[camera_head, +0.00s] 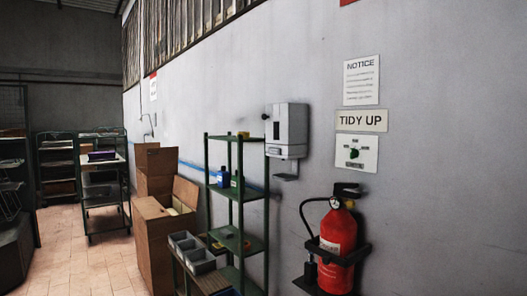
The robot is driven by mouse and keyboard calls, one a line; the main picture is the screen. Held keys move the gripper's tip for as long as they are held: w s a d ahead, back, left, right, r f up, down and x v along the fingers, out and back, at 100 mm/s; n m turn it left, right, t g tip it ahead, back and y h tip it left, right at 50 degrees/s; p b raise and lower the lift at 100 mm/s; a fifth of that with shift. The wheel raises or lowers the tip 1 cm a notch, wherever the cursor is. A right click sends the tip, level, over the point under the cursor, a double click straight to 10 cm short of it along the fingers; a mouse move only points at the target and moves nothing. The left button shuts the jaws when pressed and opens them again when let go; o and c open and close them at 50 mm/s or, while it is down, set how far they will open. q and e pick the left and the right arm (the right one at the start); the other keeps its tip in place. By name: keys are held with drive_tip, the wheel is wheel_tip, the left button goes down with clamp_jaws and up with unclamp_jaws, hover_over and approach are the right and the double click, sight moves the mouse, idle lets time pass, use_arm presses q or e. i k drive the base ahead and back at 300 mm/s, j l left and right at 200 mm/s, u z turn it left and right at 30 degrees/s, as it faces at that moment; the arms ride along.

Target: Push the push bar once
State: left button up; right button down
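A grey-white dispenser-like box (290,126) is mounted on the wall right of the picture's middle. A pale band (286,151) runs along its lower front and looks like the push bar, though it is too small to be sure. A small dark ledge (286,177) sits on the wall just below the box, with a gap between them. A round dark knob shows at the box's upper left side. Neither of my grippers is in view, and nothing touches the box.
A green shelf rack (240,200) stands just left of the box. A red fire extinguisher (338,245) hangs on the wall at the lower right, below a TIDY UP sign (361,120). Wooden crates (155,235) and trolleys stand farther left. Tiled floor (75,260) is open at left.

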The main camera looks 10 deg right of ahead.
sight(274, 150)
drive_tip(key=i+j, duration=0.1)
drive_tip(key=i, duration=0.4)
drive_tip(key=i+j+z, duration=0.15)
drive_tip(key=i, duration=0.35)
drive_tip(key=i+j, duration=0.1)
drive_tip(key=i, duration=0.45)
drive_tip(key=i+l+z, duration=0.15)
drive_tip(key=i+l, duration=0.6)
drive_tip(key=l, duration=0.15)
